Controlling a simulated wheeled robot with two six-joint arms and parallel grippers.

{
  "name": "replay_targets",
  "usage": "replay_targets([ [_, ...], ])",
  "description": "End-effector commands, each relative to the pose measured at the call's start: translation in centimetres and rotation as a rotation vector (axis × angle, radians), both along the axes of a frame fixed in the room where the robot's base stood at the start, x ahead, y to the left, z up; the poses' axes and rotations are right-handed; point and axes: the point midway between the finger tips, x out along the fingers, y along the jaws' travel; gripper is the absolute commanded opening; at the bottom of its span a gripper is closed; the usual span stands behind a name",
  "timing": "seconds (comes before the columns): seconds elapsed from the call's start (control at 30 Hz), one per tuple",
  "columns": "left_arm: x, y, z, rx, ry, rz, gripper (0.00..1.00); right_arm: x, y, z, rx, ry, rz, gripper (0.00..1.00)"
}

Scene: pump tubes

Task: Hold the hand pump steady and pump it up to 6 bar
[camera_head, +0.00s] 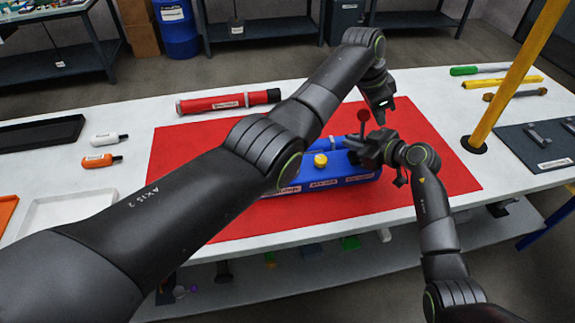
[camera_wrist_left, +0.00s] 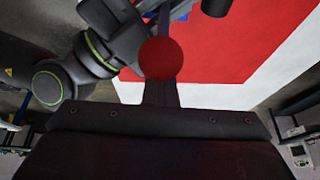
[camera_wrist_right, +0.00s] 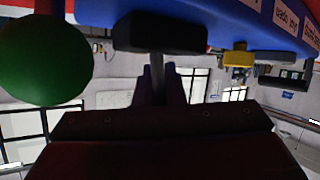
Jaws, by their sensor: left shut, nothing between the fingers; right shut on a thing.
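The blue hand pump (camera_head: 322,176) lies on the red mat (camera_head: 228,160), with a yellow cap (camera_head: 320,160) on top and white labels along its front. Its lever ends in a red ball knob (camera_head: 364,115). My left gripper (camera_head: 381,106) is shut and empty beside the knob; in the left wrist view the red knob (camera_wrist_left: 161,59) sits before its fingertips. My right gripper (camera_head: 360,146) is at the pump's right end. In the right wrist view it is shut on the stem of a black handle (camera_wrist_right: 160,32) on the pump. My left arm hides part of the pump.
A red cylinder (camera_head: 229,102) lies behind the mat. Bottles (camera_head: 103,160) and trays (camera_head: 40,134) are at the left. A yellow post (camera_head: 515,80) and tools (camera_head: 515,95) are at the right. A green ball (camera_wrist_right: 42,60) is close in the right wrist view.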

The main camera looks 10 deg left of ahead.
Motion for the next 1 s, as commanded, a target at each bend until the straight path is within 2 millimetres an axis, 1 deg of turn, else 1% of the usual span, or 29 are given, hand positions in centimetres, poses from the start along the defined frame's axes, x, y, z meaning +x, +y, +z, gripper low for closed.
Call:
replay_targets([
  [0.17, 0.1, 0.1, 0.0, 0.002, 0.000, 0.001, 0.00, 0.1, -0.2, 0.0, -0.003, -0.002, -0.005, 0.00],
  [0.53, 0.6, -1.3, -0.3, 0.005, 0.001, 0.000, 0.00, 0.1, -0.4, -0.1, -0.004, 0.000, -0.007, 0.00],
  [1.0, 0.7, -1.5, -0.4, 0.003, -0.001, 0.003, 0.00, 0.1, -0.4, -0.2, -0.005, 0.001, -0.007, 0.00],
])
